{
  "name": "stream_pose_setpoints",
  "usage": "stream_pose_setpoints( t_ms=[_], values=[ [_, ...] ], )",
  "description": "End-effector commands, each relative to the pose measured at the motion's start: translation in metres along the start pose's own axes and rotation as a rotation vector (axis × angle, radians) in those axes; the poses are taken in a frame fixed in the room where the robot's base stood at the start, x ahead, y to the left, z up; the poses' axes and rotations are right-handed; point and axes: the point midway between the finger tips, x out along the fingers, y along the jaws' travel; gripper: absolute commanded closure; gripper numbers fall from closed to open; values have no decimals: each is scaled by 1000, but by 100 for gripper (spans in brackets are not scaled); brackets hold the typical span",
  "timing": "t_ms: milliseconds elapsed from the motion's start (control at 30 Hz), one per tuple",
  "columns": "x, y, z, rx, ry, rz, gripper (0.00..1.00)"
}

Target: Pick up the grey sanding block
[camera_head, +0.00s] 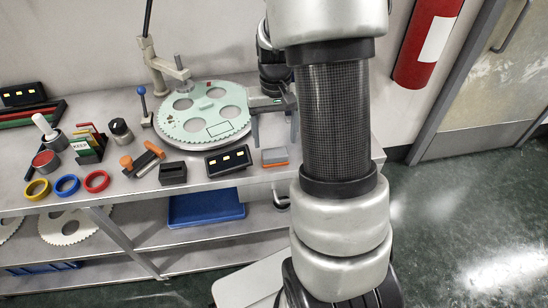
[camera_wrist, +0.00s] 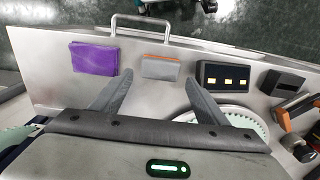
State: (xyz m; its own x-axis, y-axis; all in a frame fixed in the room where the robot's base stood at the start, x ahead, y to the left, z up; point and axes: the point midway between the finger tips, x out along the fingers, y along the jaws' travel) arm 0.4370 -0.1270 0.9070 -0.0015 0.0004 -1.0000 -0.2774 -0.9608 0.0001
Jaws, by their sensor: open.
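The grey sanding block (camera_head: 274,157) is a small flat block, grey with an orange layer. It lies near the front edge of the metal bench, just left of my arm in the head view. In the wrist view the grey block (camera_wrist: 161,68) shows whole, with its orange strip along the far edge. My gripper (camera_head: 274,138) is open and empty, pointing down above the bench behind the block. In the wrist view the two fingers of my gripper (camera_wrist: 158,82) are spread wide, with the block ahead between and beyond their tips. No contact with the block shows.
A purple block (camera_wrist: 95,58) lies on one side of the sanding block. A black box with yellow labels (camera_head: 228,160) lies on the other, then a dark slotted block (camera_head: 173,173). A large toothed disc (camera_head: 203,112) lies behind. Bare bench surrounds the block.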

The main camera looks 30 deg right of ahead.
Motion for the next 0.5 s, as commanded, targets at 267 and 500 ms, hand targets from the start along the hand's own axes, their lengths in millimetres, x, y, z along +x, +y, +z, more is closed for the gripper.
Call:
stream_pose_setpoints(
  t_ms=[267, 500],
  values=[
    [23, 0, 0, -1, 0, 0, 32],
    [59, -1, 1, -1, -2, 0, 32]
  ],
)
